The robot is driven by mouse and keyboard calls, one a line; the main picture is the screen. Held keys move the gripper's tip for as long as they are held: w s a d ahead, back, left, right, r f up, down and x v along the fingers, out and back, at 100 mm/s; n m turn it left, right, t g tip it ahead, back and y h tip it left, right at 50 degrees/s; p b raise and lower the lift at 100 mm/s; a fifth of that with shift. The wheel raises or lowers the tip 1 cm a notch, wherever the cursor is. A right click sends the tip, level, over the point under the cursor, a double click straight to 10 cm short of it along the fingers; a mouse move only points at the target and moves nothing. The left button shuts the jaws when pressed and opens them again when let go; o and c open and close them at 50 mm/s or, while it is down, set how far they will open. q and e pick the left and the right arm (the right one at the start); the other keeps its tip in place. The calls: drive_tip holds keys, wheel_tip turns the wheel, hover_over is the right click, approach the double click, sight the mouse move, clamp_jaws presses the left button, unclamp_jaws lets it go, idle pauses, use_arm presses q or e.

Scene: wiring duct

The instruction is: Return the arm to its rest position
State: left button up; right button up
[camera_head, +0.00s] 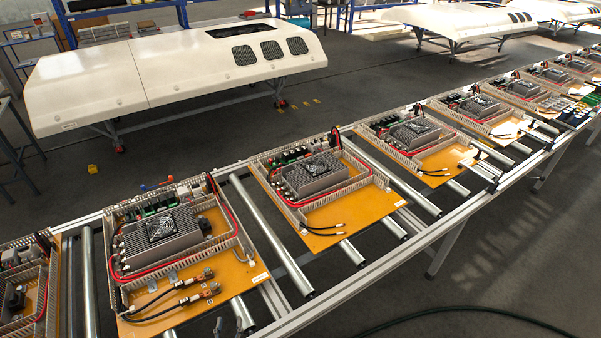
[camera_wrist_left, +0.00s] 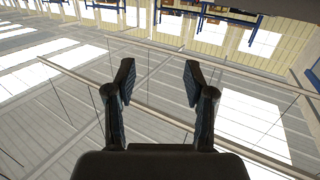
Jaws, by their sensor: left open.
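My left gripper (camera_head: 228,327) shows only as two small grey fingertips at the bottom edge of the head view, in front of the nearest orange panel (camera_head: 240,277). In the left wrist view my left gripper (camera_wrist_left: 158,84) is open, with its two dark fingers well apart and nothing between them. Behind the fingers that view shows the hall's ceiling, bright roof panels and windows, so the gripper points up and away from the panels. The rest of the left arm is hidden below the head view. My right gripper is not in view.
A roller conveyor (camera_head: 365,286) runs from lower left to upper right with several orange panels carrying wiring ducts, fan units and cables. A large white cover (camera_head: 150,72) stands on a wheeled frame behind it. The floor at the lower right is mostly clear, with a dark cable (camera_head: 470,309).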

use_arm(q)
drive_tip(key=s+d+r+m+g+h, duration=0.1)
drive_tip(key=s+d+m+g+h, duration=0.4)
drive_tip(key=s+d+g, duration=0.25)
drive_tip(key=s+a+r+n+g+y, duration=0.1)
drive_tip(key=s+a+g+y, duration=0.15)
drive_tip(key=s, duration=0.35)
drive_tip(key=s+a+r+n+g+y, duration=0.1)
drive_tip(key=s+a+g, duration=0.2)
drive_tip(key=s, duration=0.4)
wheel_tip(320, 180, down, 30)
drive_tip(key=s+g+b, duration=0.2)
drive_tip(key=b, duration=0.3)
drive_tip(key=s+a+f+b, duration=0.1)
drive_tip(key=s+f+b, duration=0.1)
drive_tip(key=s+f, duration=0.7)
drive_tip(key=s+a+f+g+b, duration=0.1)
drive_tip(key=s+a+f+b, duration=0.1)
drive_tip(key=s+f, duration=0.7)
wheel_tip(320, 180, down, 4)
drive_tip(key=shift+s+r+y+b, duration=0.1)
drive_tip(key=shift+s+y+b, duration=0.1)
drive_tip(key=shift+y+b, duration=0.25)
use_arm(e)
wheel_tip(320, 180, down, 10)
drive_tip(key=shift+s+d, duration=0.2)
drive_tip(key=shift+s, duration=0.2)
